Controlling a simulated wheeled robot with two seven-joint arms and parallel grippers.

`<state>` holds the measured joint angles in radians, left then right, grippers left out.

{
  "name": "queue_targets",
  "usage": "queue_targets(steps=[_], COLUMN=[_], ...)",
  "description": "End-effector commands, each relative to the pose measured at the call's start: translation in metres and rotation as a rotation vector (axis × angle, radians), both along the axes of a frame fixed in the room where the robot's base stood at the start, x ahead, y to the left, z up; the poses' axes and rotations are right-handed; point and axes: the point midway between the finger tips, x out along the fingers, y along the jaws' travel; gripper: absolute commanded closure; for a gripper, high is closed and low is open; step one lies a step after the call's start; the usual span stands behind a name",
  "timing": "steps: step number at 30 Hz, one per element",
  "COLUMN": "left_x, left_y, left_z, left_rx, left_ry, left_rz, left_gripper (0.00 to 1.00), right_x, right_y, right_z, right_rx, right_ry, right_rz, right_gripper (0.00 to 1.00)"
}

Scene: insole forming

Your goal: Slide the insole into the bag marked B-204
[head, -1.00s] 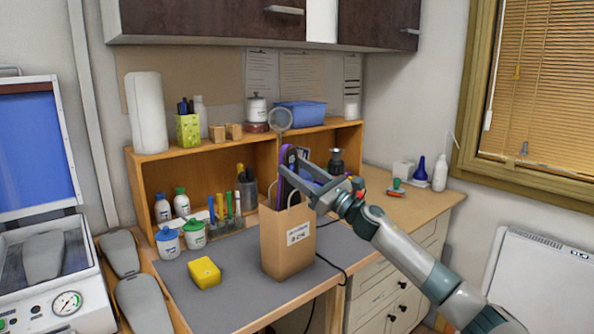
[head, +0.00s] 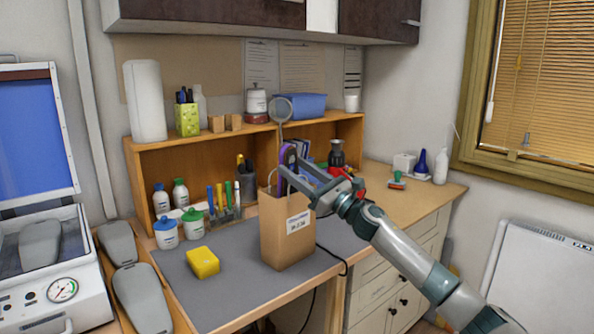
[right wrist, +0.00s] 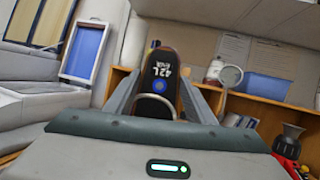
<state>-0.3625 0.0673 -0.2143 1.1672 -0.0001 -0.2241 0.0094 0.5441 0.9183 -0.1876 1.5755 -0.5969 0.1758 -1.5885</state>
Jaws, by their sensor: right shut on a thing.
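The brown paper bag (head: 287,238) stands upright on the grey mat, with a white label (head: 298,222) whose small marking looks like B-204 but is blurred. My right gripper (head: 291,174) is shut on the insole (head: 288,156), dark with a purple edge, held upright at the bag's mouth. The insole's lower end is hidden behind the bag's front rim. In the right wrist view the insole (right wrist: 160,85) shows between the fingers, marked 42L, with a blue dot. A pale curved handle crosses in front of it there. My left gripper is out of view.
A yellow block (head: 203,263) lies left of the bag. Blue-lidded and green-lidded jars (head: 193,224) and a tool rack (head: 226,212) stand behind. A wooden shelf (head: 200,150) backs the desk. Grey shoe forms (head: 142,298) lie at the left by the gauge machine (head: 60,290).

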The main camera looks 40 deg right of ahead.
Motion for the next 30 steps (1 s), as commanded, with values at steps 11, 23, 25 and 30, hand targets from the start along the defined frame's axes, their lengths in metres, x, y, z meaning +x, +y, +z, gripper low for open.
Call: queue_targets(steps=[11, 23, 25, 30], left_x=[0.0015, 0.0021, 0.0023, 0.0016], left_y=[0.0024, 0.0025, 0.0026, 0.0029], left_z=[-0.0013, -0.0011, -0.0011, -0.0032], left_rx=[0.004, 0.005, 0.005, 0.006], left_ry=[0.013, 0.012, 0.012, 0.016], left_rz=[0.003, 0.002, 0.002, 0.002], left_gripper=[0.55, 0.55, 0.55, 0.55], right_x=[0.0002, 0.0000, 0.0000, -0.0024], right_y=[0.0001, 0.0000, 0.0000, -0.0008], right_z=[-0.0052, -0.0049, -0.0049, -0.0067], right_rx=[0.001, 0.001, 0.001, 0.001], right_ry=[0.001, 0.001, 0.001, 0.001], right_rz=[0.000, 0.000, 0.000, 0.000], right_gripper=[0.76, 0.29, 0.29, 0.29])
